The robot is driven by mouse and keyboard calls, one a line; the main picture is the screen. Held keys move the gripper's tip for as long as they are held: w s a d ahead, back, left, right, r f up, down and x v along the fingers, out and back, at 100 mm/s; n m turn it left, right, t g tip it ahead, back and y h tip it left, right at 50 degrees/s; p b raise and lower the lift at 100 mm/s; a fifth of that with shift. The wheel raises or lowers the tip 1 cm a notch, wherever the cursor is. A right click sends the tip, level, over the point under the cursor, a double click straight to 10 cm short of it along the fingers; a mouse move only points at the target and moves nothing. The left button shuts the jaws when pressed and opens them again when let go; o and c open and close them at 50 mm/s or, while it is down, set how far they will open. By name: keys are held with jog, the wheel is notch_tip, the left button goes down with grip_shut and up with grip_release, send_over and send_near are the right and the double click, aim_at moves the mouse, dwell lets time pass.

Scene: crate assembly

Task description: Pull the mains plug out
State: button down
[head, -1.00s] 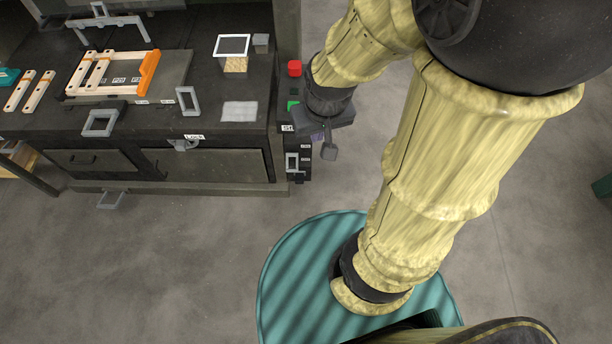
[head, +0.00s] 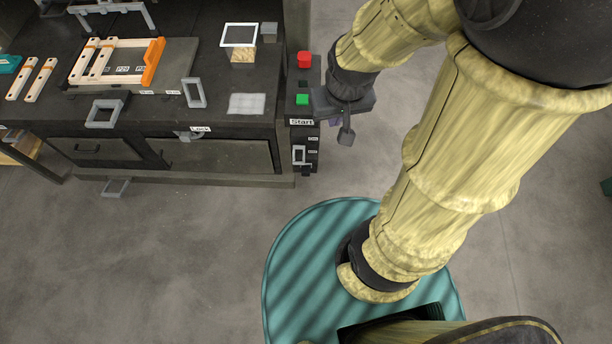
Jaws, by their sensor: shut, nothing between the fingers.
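My gripper (head: 346,135) is at the upper middle of the head view, fingers shut and empty. It hangs just right of the dark control column (head: 301,127) at the bench's right end, with a visible gap between them. The column's lower front carries a grey frame-shaped handle (head: 299,155) and several small white labels. A small dark block (head: 306,172) sits at its foot. I cannot tell whether that block is the mains plug; no plug or cord can be made out clearly.
The column top has a red button (head: 304,60) and a green button (head: 302,99) above a "Start" label. The dark bench (head: 215,108) holds wooden crate parts and grey handles. Grey floor in front is open. A round teal striped platform (head: 300,270) lies below my arm.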

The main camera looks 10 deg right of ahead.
jog(key=shift+w, duration=0.1)
